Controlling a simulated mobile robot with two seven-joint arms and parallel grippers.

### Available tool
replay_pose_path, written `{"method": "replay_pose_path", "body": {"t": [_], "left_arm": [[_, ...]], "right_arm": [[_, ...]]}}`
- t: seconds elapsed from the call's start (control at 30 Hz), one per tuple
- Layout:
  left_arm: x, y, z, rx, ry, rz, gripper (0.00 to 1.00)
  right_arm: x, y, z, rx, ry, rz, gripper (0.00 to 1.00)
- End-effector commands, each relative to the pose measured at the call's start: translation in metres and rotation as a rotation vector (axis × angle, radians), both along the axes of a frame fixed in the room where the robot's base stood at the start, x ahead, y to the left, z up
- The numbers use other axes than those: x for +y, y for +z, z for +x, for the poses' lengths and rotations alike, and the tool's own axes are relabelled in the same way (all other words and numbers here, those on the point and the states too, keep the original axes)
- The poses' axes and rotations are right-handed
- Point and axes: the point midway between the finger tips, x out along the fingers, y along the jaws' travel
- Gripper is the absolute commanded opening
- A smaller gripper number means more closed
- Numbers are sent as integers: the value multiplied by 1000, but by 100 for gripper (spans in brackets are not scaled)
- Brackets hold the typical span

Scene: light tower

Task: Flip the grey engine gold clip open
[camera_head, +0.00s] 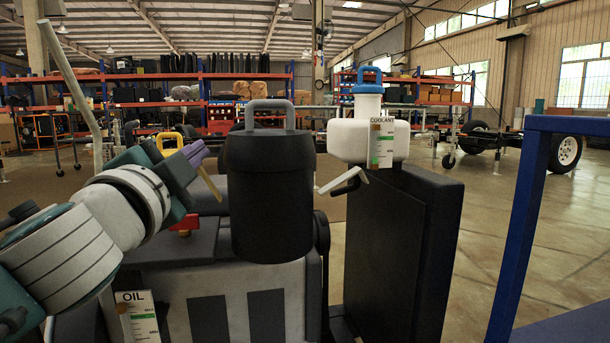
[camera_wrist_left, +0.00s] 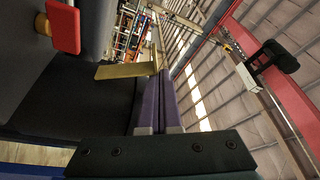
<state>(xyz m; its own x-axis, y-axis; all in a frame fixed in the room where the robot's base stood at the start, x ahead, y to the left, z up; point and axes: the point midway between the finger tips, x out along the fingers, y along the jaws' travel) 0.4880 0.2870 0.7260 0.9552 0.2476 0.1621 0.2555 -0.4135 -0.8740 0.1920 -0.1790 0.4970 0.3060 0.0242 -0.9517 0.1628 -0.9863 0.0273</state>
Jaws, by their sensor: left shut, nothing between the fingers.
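The gold clip (camera_head: 210,184) is a thin flat bar, seen tilted beside the left side of the black canister on the grey engine (camera_head: 278,280). In the left wrist view the gold clip (camera_wrist_left: 124,70) reaches up to the purple fingers. My left gripper (camera_head: 196,152) comes in from the left, its purple fingers shut and empty, at the upper end of the clip. The fingers also show in the left wrist view (camera_wrist_left: 165,85), pressed together. I cannot tell whether they touch the clip. The clip's lower end is partly hidden. My right gripper is out of view.
The black canister (camera_head: 268,185) with a grey handle stands just right of the clip. A red part (camera_head: 184,225) sits below my left gripper, and a yellow handle (camera_head: 170,142) behind it. A white coolant tank (camera_head: 367,138) stands further right.

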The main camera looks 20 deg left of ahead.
Motion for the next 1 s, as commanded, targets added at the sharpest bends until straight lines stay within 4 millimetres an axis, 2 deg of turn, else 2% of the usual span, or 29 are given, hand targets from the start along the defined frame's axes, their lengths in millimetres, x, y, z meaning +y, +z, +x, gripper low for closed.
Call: {"method": "replay_pose_path", "body": {"t": [0.03, 0.1, 0.53, 0.73, 1.0], "left_arm": [[3, -10, -2, -25, 0, -44, 0], [6, -12, -4, -61, 0, -102, 0], [26, -27, -16, -265, -1, -432, 0], [27, -23, -16, -276, -2, -449, 0], [28, -27, -16, -274, -2, -448, 0]], "right_arm": [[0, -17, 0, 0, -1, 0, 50], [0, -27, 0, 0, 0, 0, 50], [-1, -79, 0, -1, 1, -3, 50], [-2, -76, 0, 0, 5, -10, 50], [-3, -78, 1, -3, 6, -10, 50]]}}
